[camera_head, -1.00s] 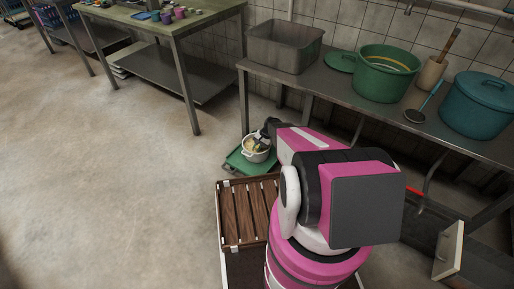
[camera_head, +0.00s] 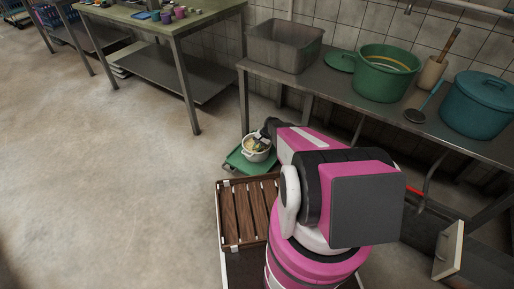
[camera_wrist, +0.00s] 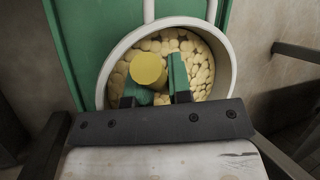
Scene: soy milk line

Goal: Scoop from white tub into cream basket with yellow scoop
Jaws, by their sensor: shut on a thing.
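The white tub (camera_head: 258,157) is a round pot with handles, standing on a green tray low on the floor side, below the steel bench. In the wrist view the white tub (camera_wrist: 104,84) holds many pale yellow beans (camera_wrist: 201,68). My gripper (camera_wrist: 154,90), with green fingers, is shut on the yellow scoop (camera_wrist: 148,68) inside the tub's rim. The scoop is over or among the beans; its depth is hard to tell. In the head view my arm hides part of the tub. I cannot make out a cream basket in either view.
The green tray (camera_head: 236,161) lies under the tub. The floor to the left is open.

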